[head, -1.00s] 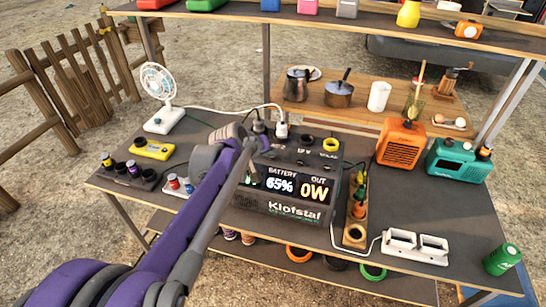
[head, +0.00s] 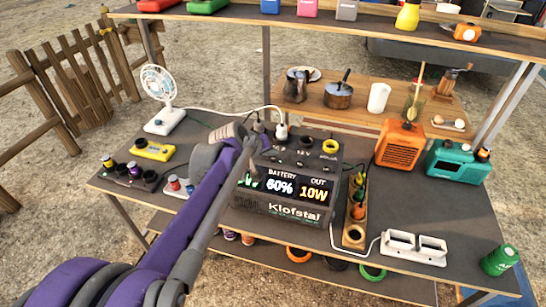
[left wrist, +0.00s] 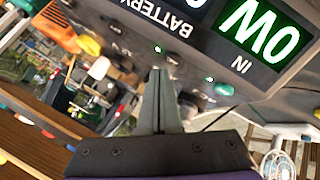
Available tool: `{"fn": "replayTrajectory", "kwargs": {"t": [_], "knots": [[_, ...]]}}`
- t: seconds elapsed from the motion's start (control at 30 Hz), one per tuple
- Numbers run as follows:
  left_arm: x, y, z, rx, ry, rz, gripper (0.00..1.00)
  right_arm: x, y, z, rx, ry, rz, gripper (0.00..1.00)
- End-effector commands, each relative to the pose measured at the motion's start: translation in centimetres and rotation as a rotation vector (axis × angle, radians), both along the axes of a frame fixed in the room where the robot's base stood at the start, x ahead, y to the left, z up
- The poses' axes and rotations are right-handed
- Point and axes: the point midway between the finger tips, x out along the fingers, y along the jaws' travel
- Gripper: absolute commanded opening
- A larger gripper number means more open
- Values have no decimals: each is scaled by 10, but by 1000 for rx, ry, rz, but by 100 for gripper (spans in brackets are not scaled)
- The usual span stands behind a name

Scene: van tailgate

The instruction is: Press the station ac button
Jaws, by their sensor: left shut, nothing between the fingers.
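The dark Klofstal power station (head: 292,212) stands on the table; its display reads OUT 10W, with a battery figure near 60%. In the left wrist view the station front (left wrist: 110,12) appears upside down, with a small lit green light (left wrist: 158,48) just beyond my fingertips. The ac button itself is hard to make out and seems to be behind the fingertips. My right gripper is not in view.
A white fan (head: 160,98) stands at the back left; a white cable leads to a plug (head: 281,131) on the station. A yellow item (head: 153,150) lies left. An orange heater (head: 400,145), a teal radio (head: 457,160) and a white socket strip (head: 414,246) are right.

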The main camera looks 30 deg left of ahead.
Motion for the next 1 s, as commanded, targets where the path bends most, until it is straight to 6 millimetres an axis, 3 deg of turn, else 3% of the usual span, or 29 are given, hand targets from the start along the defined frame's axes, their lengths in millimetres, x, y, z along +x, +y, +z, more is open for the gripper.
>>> {"fn": "replayTrajectory", "kwargs": {"t": [0.27,0.8,1.0], "knots": [[0,0,3,0,0,0,0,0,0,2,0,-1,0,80],[0,0,56,1,-1,1,0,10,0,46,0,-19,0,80],[0,0,60,0,0,0,0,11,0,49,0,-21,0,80]]}}
